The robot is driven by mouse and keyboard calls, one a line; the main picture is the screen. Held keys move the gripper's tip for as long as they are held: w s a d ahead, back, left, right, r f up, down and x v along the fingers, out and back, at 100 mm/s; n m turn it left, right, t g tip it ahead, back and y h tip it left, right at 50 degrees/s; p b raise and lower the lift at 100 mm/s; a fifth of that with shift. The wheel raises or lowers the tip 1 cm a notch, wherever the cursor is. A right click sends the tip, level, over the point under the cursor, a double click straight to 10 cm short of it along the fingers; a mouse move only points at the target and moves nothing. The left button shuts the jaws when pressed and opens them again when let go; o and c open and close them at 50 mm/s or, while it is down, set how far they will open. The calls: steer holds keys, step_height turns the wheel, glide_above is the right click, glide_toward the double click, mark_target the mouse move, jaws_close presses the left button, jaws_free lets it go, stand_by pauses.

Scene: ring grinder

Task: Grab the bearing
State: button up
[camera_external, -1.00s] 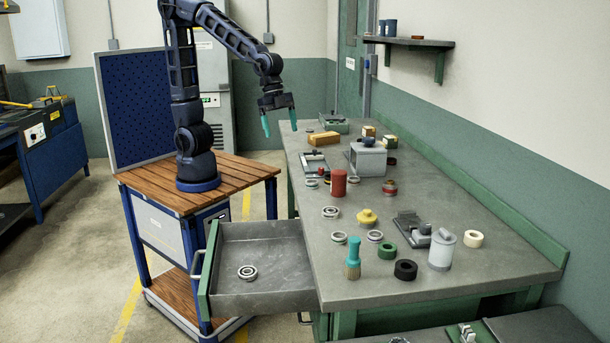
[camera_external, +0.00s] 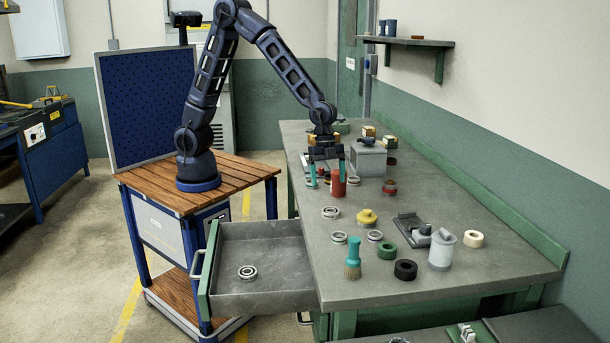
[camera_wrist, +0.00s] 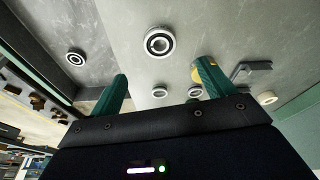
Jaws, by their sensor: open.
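Several ring-shaped metal bearings are in view, and I cannot tell which one the task means. One bearing (camera_external: 331,212) lies flat on the bench; a large ring with a dark inner band, apparently this bearing (camera_wrist: 159,42), shows in the wrist view just beyond the fingertips. Another bearing (camera_external: 247,272) lies in the open drawer (camera_external: 285,290); it also appears at the left of the wrist view (camera_wrist: 76,57). Two smaller rings, one light (camera_external: 339,237) and one with a bluish rim (camera_external: 375,236), lie nearer the front. My gripper (camera_external: 327,177) is open and empty above the bench, fingers pointing down.
A red cylinder (camera_external: 337,186) stands beside my gripper's fingers. A yellow part (camera_external: 367,217), a teal-handled brush (camera_external: 353,258), a green ring (camera_external: 387,251), a black ring (camera_external: 405,270) and a grey canister (camera_external: 441,250) stand to the front. A grey box (camera_external: 368,160) is behind.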

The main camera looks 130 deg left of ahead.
mark_target(326, 215)
steer(key=x, duration=1)
steer(key=shift+a+f, duration=0.1)
steer(key=shift+f, duration=0.2)
steer(key=c, duration=1.2)
